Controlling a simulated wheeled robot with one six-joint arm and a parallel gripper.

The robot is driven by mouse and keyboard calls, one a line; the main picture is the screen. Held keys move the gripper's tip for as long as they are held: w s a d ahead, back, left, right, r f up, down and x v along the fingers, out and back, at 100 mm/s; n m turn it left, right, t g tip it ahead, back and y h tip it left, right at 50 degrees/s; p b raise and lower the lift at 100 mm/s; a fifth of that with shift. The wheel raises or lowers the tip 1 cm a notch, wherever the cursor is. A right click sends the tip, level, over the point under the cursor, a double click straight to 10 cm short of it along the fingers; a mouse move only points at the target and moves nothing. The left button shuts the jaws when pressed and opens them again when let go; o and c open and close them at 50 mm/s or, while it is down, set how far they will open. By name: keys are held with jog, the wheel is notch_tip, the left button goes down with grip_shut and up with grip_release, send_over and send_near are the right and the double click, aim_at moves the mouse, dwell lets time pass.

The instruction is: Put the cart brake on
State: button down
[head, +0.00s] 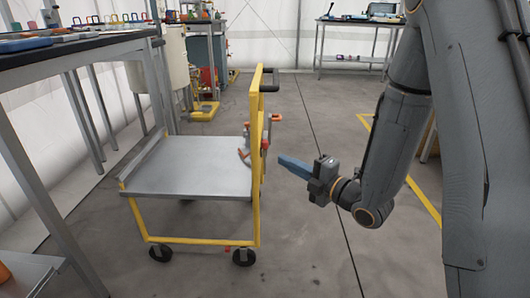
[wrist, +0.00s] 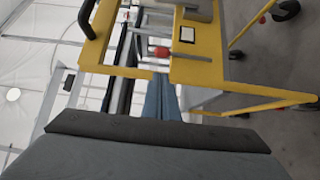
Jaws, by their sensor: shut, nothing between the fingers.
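The cart (head: 190,178) has a grey deck, a yellow tube frame and black castors, and stands left of my gripper. A black push handle (head: 269,88) tops its right upright. Red-orange parts, including a lever-like piece (head: 275,117), sit on that upright; I cannot tell which one is the brake. A small red piece (head: 228,249) shows near the lower castor. My gripper (head: 284,162) has blue fingers, shut and empty, pointing at the upright from the right, apart from it. The wrist view shows the yellow frame (wrist: 205,60), a red knob (wrist: 160,51) on a rod, and the fingers (wrist: 162,98).
A workbench (head: 80,45) with tools stands at the left, close to the cart. Another table (head: 360,22) stands at the back right. Yellow tape (head: 425,202) marks the floor behind my arm. The floor between the cart and my arm is clear.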

aim_at(265, 158)
jog(key=b+x, duration=0.3)
jog(key=x, duration=0.7)
dwell(0.3)
